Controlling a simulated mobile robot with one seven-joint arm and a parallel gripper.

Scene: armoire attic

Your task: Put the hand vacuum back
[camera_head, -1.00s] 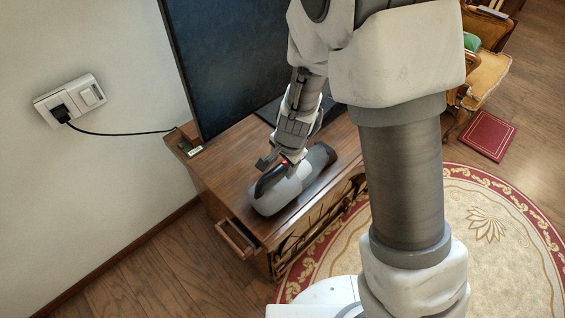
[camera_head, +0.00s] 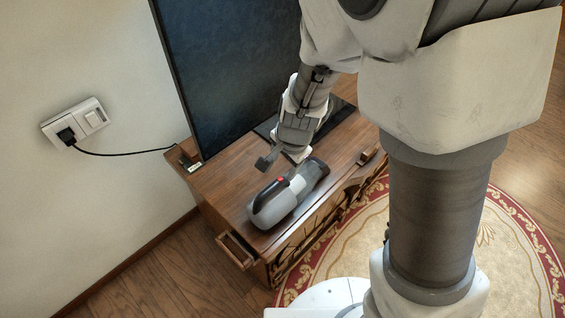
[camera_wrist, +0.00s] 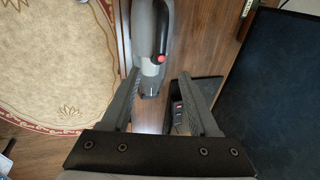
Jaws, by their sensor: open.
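The hand vacuum (camera_head: 288,196), grey with a dark handle and a red button, lies on the wooden cabinet (camera_head: 222,172) near its front left end. It also shows in the wrist view (camera_wrist: 148,40), at the top, with its narrow end reaching toward the space between my fingers. My gripper (camera_head: 281,162) is open and empty, just behind the vacuum on the TV side and apart from it. In the wrist view the spread fingers (camera_wrist: 158,80) have nothing gripped. A dark piece with a red mark (camera_wrist: 178,107) shows beside the right finger; I cannot tell what it is.
A large dark TV screen (camera_head: 225,70) stands at the cabinet's back. A small dark device (camera_head: 188,160) sits at its left end, where a cable runs to the wall socket (camera_head: 75,124). A small brown block (camera_head: 368,154) lies at the right. A round rug (camera_head: 515,240) covers the floor.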

